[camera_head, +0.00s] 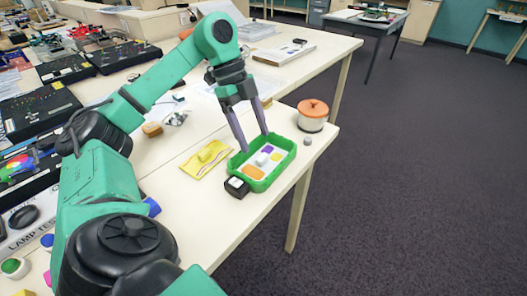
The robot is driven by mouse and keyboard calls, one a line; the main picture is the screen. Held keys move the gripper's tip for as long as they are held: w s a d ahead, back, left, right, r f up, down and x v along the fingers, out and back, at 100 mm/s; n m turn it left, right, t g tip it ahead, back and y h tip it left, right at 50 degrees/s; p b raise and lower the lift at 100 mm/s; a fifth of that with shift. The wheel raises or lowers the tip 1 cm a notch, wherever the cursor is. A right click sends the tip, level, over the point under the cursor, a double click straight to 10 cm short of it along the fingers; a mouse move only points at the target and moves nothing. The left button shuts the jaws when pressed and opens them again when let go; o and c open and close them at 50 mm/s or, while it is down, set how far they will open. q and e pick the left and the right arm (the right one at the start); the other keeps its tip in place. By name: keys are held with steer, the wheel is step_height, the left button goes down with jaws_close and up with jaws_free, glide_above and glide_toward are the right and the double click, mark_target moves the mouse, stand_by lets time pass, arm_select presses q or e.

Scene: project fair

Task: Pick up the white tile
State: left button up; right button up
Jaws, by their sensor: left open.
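A green-rimmed tray (292,153) sits near the right edge of the light table. The white block is just below and in front of the fingertips. I cannot tell the exact height of the fingertips above it. My right gripper is out of view.
A white pot with an orange lid (312,116) stands behind the tray, with a small grey knob (308,141) beside it. A black box with a white top (237,186) touches the tray's front left corner. A yellow sheet with a yellow lump (207,156) lies left.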

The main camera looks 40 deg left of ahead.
mark_target(262, 157)
arm_select(q)
steer(key=x, duration=0.4)
steer(key=shift+s+d+f+b, duration=0.1)
steer(key=shift+f+b, duration=0.15)
steer(key=shift+b, duration=0.15)
steer(key=shift+d+f, duration=0.15)
steer(key=shift+f, duration=0.15)
jaws_close()
steer(key=shift+r, duration=0.1)
